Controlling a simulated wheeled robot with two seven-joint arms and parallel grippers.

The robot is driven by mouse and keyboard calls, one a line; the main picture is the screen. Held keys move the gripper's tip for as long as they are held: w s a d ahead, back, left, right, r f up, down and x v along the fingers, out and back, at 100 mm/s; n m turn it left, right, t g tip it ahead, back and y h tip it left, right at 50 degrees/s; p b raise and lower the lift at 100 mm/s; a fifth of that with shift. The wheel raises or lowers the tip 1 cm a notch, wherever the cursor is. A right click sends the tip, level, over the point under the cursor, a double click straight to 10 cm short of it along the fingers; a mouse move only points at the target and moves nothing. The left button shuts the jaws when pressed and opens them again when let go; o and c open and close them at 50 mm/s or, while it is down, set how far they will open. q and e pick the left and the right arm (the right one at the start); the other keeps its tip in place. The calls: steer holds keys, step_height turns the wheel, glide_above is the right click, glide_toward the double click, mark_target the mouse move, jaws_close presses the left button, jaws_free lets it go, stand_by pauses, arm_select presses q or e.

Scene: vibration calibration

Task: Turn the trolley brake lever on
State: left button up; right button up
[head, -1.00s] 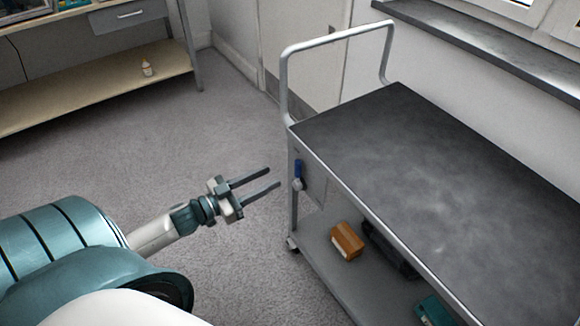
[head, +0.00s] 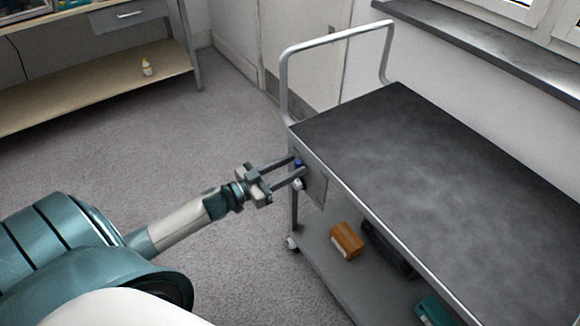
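The trolley (head: 420,160) stands at the right in the head view, with a dark top and a pale tube handle. Its brake lever (head: 298,163) has a blue grip and is on the near side near the left corner, under the top. Only a little of the blue shows, between the fingers of my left gripper (head: 298,167). The lever's pale pivot (head: 298,184) shows just below. My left gripper is open, its two fingers apart, with the tips at the lever; I cannot tell if they touch it. My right gripper is not in view.
The trolley's lower shelf (head: 335,268) holds an orange-brown box (head: 347,240), a dark case (head: 388,250) and a teal item (head: 436,310). A bench (head: 100,90) with a small bottle (head: 147,67) stands at the upper left. The grey floor (head: 130,150) between is clear.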

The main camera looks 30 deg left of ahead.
arm_select(q)
jaws_close()
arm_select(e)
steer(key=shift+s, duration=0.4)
